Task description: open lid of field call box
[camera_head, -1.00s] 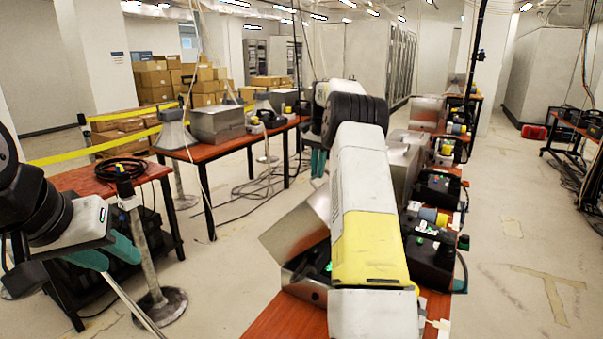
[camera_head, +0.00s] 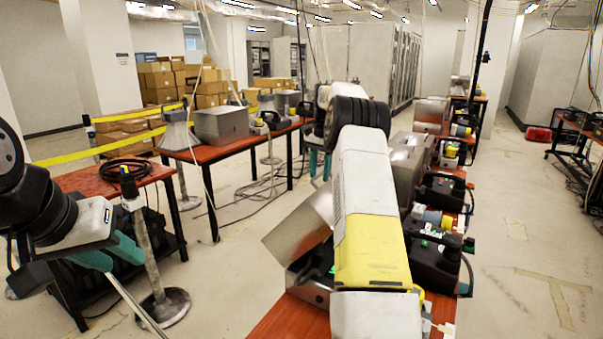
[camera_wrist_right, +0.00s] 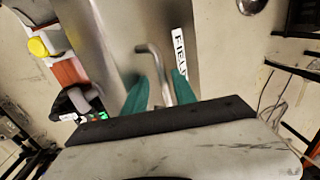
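The field call box (camera_head: 308,290) is a metal box on the near red-brown table. Its lid (camera_head: 300,228) stands raised at a tilt, and green lights show inside. In the right wrist view the lid face (camera_wrist_right: 225,65) carries a label reading "FIEL", cut off by the gripper body, and a bent metal handle (camera_wrist_right: 152,55). My right gripper (camera_wrist_right: 162,88) has its teal fingers on either side of the handle, with small gaps visible; contact is unclear. In the head view my right arm hides part of the box. My left gripper (camera_head: 108,252) is open and empty, away at the left.
Several black phones (camera_head: 437,250) and metal boxes stand along the table to the right of my right arm. A metal post (camera_head: 150,250) on a round base stands by the left table (camera_head: 105,180), which holds a cable coil.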

